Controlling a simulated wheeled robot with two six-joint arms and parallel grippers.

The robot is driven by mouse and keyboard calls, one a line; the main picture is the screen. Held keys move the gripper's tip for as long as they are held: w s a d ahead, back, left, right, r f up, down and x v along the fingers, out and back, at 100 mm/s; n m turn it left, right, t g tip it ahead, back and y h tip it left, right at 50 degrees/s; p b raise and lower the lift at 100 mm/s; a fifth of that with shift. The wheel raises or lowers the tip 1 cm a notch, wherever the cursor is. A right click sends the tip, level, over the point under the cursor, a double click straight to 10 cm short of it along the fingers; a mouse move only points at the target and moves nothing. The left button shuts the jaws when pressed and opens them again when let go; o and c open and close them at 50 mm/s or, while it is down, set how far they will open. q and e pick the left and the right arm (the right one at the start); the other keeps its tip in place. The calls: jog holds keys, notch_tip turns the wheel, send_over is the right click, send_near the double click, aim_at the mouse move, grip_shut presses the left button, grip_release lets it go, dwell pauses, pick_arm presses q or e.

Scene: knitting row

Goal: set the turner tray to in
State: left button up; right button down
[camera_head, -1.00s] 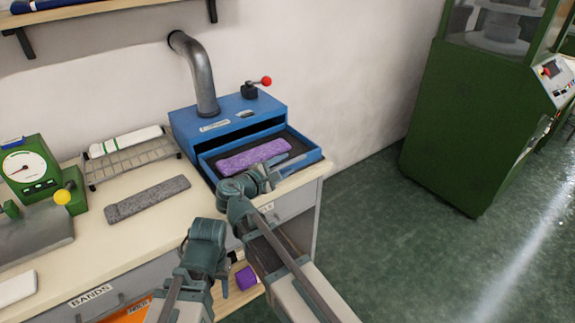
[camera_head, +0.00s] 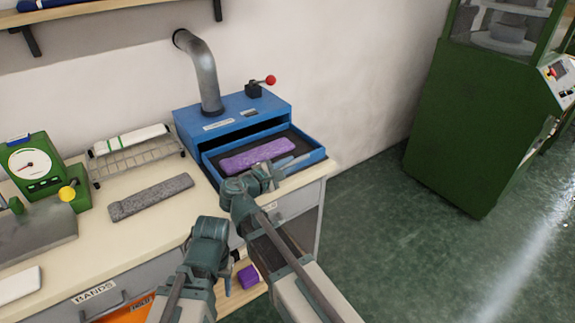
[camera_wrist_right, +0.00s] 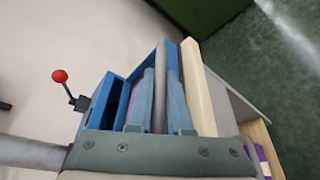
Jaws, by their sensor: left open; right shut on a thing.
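The blue turner (camera_head: 230,118) stands on the bench against the wall, with a red-knobbed lever (camera_head: 261,86) on top. Its tray (camera_head: 316,154) is pulled out at the front, with a purple knitted piece (camera_head: 258,155) lying in it. My right gripper (camera_head: 293,163) reaches over the tray's front right part. In the right wrist view its fingers (camera_wrist_right: 160,100) close around a slim grey bar at the tray's front, probably its handle. My left gripper (camera_head: 228,268) hangs low in front of the bench, its fingers mostly hidden by its own arm.
A grey knitted strip (camera_head: 150,197) and a wire rack (camera_head: 138,160) with a white roll lie left of the turner. A green dial device (camera_head: 35,165) stands further left. A large green machine (camera_head: 470,130) stands right, beyond open floor.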

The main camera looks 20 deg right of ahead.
dwell(0.8)
jog(key=w+a, duration=0.2)
jog(key=w, duration=0.4)
jog(key=w+a, duration=0.3)
jog(key=w, duration=0.4)
jog(key=w+a, duration=0.2)
jog(key=w, duration=0.5)
jog(key=shift+a, duration=0.2)
jog(key=shift+w, duration=0.15)
jog(key=c, duration=0.8)
grip_release()
jog(key=shift+c, duration=0.2)
